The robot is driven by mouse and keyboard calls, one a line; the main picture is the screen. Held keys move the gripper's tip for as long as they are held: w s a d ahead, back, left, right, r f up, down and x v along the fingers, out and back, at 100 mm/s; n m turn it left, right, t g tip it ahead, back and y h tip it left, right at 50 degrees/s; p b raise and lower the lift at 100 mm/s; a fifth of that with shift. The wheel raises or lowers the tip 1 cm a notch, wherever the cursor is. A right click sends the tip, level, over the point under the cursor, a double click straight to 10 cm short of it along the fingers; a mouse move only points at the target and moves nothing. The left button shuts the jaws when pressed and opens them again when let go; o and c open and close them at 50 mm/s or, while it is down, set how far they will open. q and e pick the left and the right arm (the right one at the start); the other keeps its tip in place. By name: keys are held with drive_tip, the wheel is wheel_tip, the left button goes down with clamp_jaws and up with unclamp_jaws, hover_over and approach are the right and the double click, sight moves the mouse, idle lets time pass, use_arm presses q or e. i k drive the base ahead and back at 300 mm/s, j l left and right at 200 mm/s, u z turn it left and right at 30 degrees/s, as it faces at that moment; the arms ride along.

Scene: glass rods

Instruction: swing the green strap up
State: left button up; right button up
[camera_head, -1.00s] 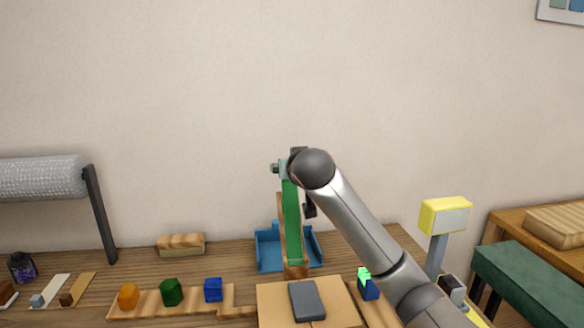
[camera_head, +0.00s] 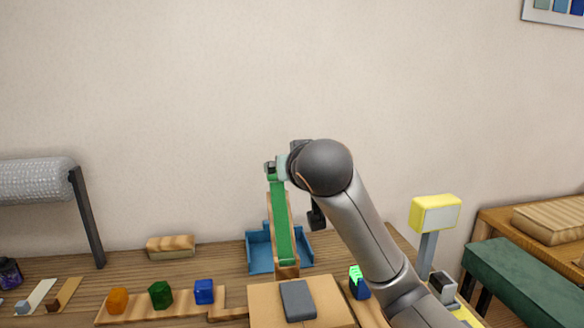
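The green strap (camera_head: 282,222) stands up as a long narrow band, leaning slightly left at its top. Its lower end meets a small wooden piece (camera_head: 287,271) behind a cardboard box. My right gripper (camera_head: 274,169) is at the top end of the strap and appears shut on it; my own wrist partly hides the fingers. My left gripper is not in view.
A blue tray (camera_head: 259,254) stands around the strap's foot. A grey block (camera_head: 298,300) lies on the cardboard box (camera_head: 265,307). Orange (camera_head: 117,301), green (camera_head: 160,295) and blue (camera_head: 204,291) pieces sit at left. A yellow-headed post (camera_head: 435,214) stands right.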

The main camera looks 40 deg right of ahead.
sight(283, 242)
drive_tip(key=k+j, duration=0.8)
drive_tip(key=k, duration=0.05)
